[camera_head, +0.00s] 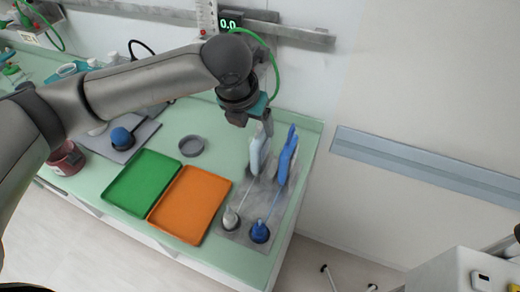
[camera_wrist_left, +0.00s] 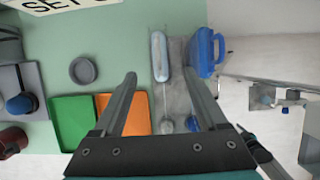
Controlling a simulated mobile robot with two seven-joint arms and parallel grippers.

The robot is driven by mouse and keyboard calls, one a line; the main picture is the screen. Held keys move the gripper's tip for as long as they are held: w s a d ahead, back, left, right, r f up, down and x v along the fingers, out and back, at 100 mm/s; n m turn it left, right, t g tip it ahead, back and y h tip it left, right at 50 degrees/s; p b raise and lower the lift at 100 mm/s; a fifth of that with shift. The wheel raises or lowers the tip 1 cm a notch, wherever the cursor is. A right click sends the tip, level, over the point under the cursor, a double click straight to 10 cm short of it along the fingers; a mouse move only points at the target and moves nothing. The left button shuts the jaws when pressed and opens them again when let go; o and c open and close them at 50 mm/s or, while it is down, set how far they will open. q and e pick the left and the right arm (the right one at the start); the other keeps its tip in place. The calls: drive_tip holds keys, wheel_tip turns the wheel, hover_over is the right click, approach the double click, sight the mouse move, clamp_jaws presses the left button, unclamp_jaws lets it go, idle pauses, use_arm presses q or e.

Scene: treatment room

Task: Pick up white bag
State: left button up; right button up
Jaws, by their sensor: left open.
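The white bag (camera_head: 256,152) stands on a grey mat at the right end of the green counter, with a thin tube running down to a small white-topped base (camera_head: 231,218). It also shows in the left wrist view (camera_wrist_left: 160,56), upright between and beyond my finger tips. My left gripper (camera_head: 256,122) is open and empty, just above the white bag in the head view. Its two fingers (camera_wrist_left: 160,78) are spread in the wrist view. I cannot tell whether they touch the bag. My right gripper is not in view.
A blue bag (camera_head: 287,158) stands close to the right of the white one, with a blue-topped base (camera_head: 260,232). A green tray (camera_head: 143,183), an orange tray (camera_head: 190,204) and a grey round dish (camera_head: 191,146) lie to the left. A wall rail is behind.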

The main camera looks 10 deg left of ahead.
sight(260, 140)
use_arm(q)
drive_tip(key=b+x, duration=0.1)
drive_tip(key=x, duration=0.8)
drive_tip(key=shift+f, duration=0.35)
drive_tip(key=shift+c, duration=0.3)
clamp_jaws()
drive_tip(key=shift+w+r, duration=0.1)
idle(0.6)
